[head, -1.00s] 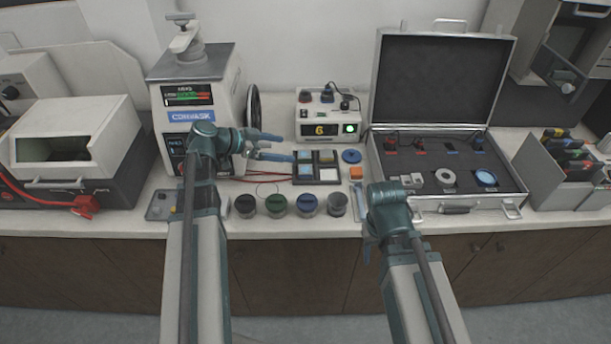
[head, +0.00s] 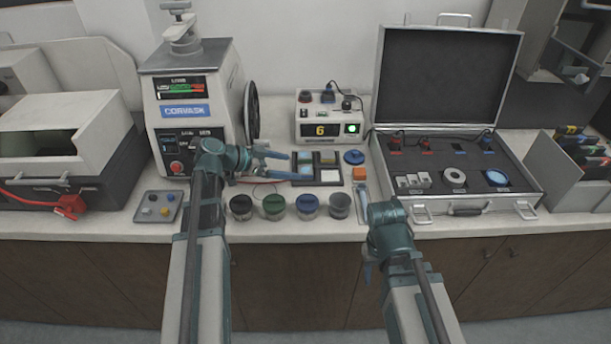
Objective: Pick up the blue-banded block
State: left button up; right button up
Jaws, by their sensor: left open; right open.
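A dark compartment tray (head: 318,183) stands mid-counter. Its left side holds a light-blue-topped block (head: 304,171) in front and a greenish block (head: 305,157) behind. A pale block (head: 330,175) sits front right. Any blue band is too small to make out, so I cannot tell for sure which one is the blue-banded block. My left gripper (head: 285,164) is open and empty, its fingers pointing right at the tray's left side, close to the light-blue-topped block. Contact cannot be told. My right gripper (head: 365,236) is open at the counter's front edge, partly hidden by its own arm.
Several round jars (head: 275,206) stand in front of the tray. A blue disc (head: 354,157) and an orange block (head: 359,174) lie to its right. The mounting press (head: 186,112) stands left, a power unit (head: 328,118) behind, and an open case (head: 455,196) right.

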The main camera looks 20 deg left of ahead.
aim_at(304, 170)
pick_arm(q)
jog(key=shift+s+f+b+x, duration=0.15)
jog(key=shift+b+x, duration=0.5)
jog(key=shift+x, duration=0.5)
jog(key=shift+s+f+b+x, duration=0.1)
jog(key=shift+b+x, duration=0.5)
jog(key=shift+x, duration=0.6)
jog(key=shift+w+d+f, duration=0.1)
jog(key=shift+w+d, duration=0.2)
jog(key=shift+d, duration=0.05)
jog(key=shift+c, duration=0.3)
grip_shut()
